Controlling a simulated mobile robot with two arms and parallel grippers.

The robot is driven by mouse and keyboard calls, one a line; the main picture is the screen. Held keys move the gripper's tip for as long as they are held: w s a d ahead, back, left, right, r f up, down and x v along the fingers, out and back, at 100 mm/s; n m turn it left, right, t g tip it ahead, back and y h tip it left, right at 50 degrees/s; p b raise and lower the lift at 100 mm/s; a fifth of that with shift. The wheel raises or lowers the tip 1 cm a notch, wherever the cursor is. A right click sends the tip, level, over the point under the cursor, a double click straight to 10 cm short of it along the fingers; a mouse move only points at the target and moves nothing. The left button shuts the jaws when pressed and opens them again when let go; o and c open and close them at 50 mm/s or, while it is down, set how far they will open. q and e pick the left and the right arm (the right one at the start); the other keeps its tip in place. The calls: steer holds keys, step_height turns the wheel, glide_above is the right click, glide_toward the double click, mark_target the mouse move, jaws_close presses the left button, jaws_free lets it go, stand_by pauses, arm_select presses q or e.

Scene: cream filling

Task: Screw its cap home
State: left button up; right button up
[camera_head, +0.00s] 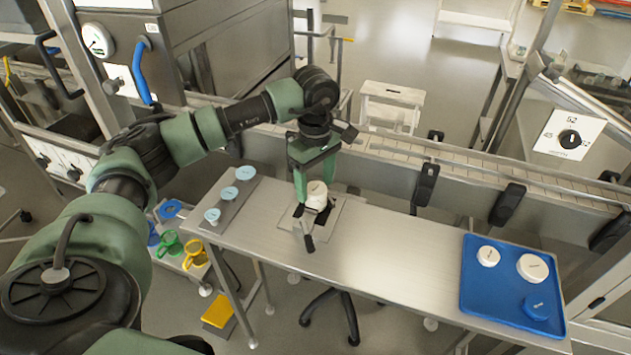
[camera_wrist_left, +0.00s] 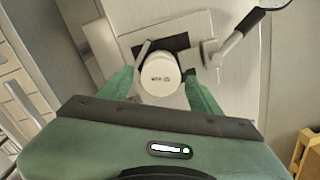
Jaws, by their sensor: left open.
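A white cap (camera_head: 317,188) with dark lettering sits at a clamp fixture (camera_head: 340,212) on the steel table. It also shows in the left wrist view (camera_wrist_left: 158,72), face-on. Whatever is under the cap is mostly hidden, so I cannot tell how it is seated. My left gripper (camera_head: 315,184) points down over the fixture, its green fingers open on either side of the cap. In the wrist view the fingers (camera_wrist_left: 160,88) flank the cap; contact is not clear. The fixture's lever has a black handle (camera_head: 308,242). My right gripper is not in view.
A blue tray (camera_head: 480,290) at the table's right end holds two white caps and a blue one (camera_head: 537,307). A grey strip at the left end carries light-blue discs (camera_head: 229,193). A conveyor rail (camera_head: 470,172) runs behind. The table's middle (camera_head: 390,245) is clear.

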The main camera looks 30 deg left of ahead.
arm_select(q)
steer(key=c, duration=1.2)
steer(key=m+b, duration=0.1)
steer(key=m, duration=0.1)
steer(key=shift+f+m, duration=0.1)
steer(key=shift+m, duration=0.3)
steer(key=m+b, duration=0.1)
steer(key=m, duration=0.2)
steer(key=m+b, duration=0.1)
steer(key=m, duration=0.2)
steer(key=shift+w+m, duration=0.1)
steer(key=shift+m, duration=0.2)
steer(key=shift+d+m, duration=0.1)
steer(key=shift+m, duration=1)
